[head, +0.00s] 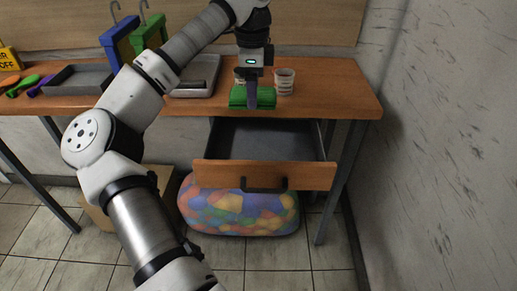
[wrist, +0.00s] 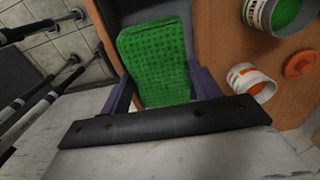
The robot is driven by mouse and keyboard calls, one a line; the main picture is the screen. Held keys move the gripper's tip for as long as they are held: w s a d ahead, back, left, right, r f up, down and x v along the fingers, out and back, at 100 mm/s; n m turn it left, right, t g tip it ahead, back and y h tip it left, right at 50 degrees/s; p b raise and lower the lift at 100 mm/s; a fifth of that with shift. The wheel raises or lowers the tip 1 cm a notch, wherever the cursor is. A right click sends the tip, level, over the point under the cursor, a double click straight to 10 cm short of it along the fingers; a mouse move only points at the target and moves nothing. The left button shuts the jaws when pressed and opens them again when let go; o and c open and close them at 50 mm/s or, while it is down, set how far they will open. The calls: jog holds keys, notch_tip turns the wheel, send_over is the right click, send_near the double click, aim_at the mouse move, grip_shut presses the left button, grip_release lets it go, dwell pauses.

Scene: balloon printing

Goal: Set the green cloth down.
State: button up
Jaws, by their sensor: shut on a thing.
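The green cloth (wrist: 158,60) is a folded green pad with a darker dotted pattern. My gripper (head: 252,95) is shut on it, with one finger on each side of the cloth in the wrist view (wrist: 155,85). In the head view the green cloth (head: 238,97) shows at the table's front edge, above the open drawer. I cannot tell whether it touches the tabletop.
The drawer (head: 265,176) under the wooden table (head: 340,95) is pulled open and looks empty. Two paint cups stand close behind my gripper; one is the white cup (head: 284,82). A grey tray (head: 75,80) lies at left. A bag of colourful balloons (head: 240,212) sits below.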

aim_at(254, 154)
notch_tip(254, 154, down, 17)
jog(key=shift+p, duration=0.5)
jog(key=shift+f, duration=0.25)
jog(key=o, duration=0.9)
jog(key=shift+r, duration=0.1)
jog(key=shift+o, duration=0.2)
jog(key=shift+r, duration=0.15)
notch_tip(254, 154, up, 12)
jog(key=shift+r+b, duration=0.1)
jog(key=shift+b, duration=0.5)
